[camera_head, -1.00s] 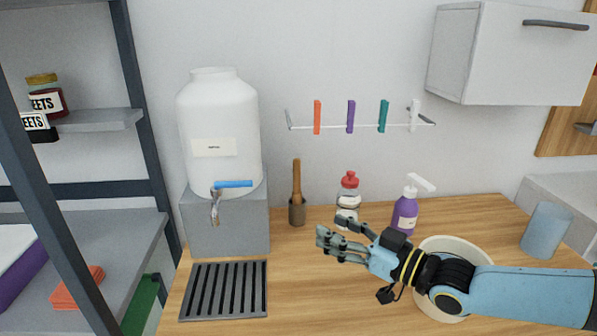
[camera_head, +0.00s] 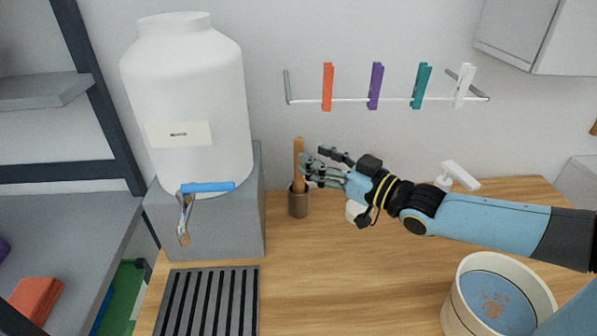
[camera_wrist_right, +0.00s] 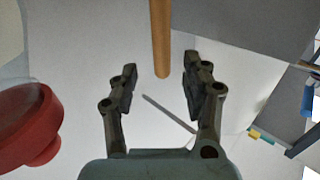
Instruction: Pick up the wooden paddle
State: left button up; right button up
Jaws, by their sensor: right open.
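The wooden paddle (camera_head: 298,160) stands upright in a small dark cup (camera_head: 298,203) at the back of the counter, beside the dispenser. In the right wrist view the paddle (camera_wrist_right: 160,40) shows as a wooden rod that comes in from the top. Its end lies just ahead of and between the fingertips. My right gripper (camera_head: 308,170) is open and empty, its fingers at the paddle's right side in the head view. The gripper also shows in the right wrist view (camera_wrist_right: 160,85). I cannot tell whether it touches the paddle. My left gripper is not in view.
A white dispenser (camera_head: 190,100) with a blue-handled tap stands left of the paddle. A rack with several coloured clips (camera_head: 375,87) hangs above. A bottle's red cap (camera_wrist_right: 30,120) is close by in the wrist view. A round bin (camera_head: 455,300) is at lower right.

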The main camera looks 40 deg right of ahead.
aim_at(303, 150)
jog(key=w, duration=0.4)
jog(key=shift+w+a+r, duration=0.3)
jog(key=shift+a, duration=0.05)
jog(key=shift+w+f, duration=0.1)
jog(key=shift+w, duration=0.3)
jog(key=shift+s, duration=0.1)
jog(key=shift+c, duration=0.2)
grip_shut()
